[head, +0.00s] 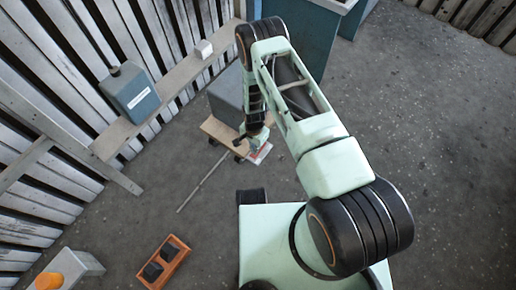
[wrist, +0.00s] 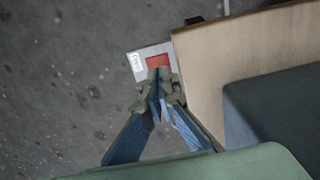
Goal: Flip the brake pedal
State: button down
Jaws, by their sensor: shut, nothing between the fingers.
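The brake pedal appears to be the red piece (wrist: 158,61) on a light metal plate (wrist: 140,57) with a small white label, whose text I cannot read. The plate sticks out from the edge of a wooden cart deck (wrist: 200,45). In the head view the red and white plate (head: 262,154) shows small beside the cart. My gripper (wrist: 160,76) is shut and empty, its fingertips over the near part of the red piece and plate. I cannot tell whether they touch. The fingers hide part of the pedal, and its tilt is unclear.
A dark grey box (wrist: 270,112) stands on the deck; it shows grey in the head view (head: 228,98). A thin rod (head: 203,182) reaches out over the floor. An orange tray with black pieces (head: 177,243) lies at the lower left. Open floor (head: 440,150) lies to the right.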

notch_tip(320, 180, up, 5)
jog(key=p, duration=0.3)
jog(key=shift+r, duration=0.15)
dwell(0.5)
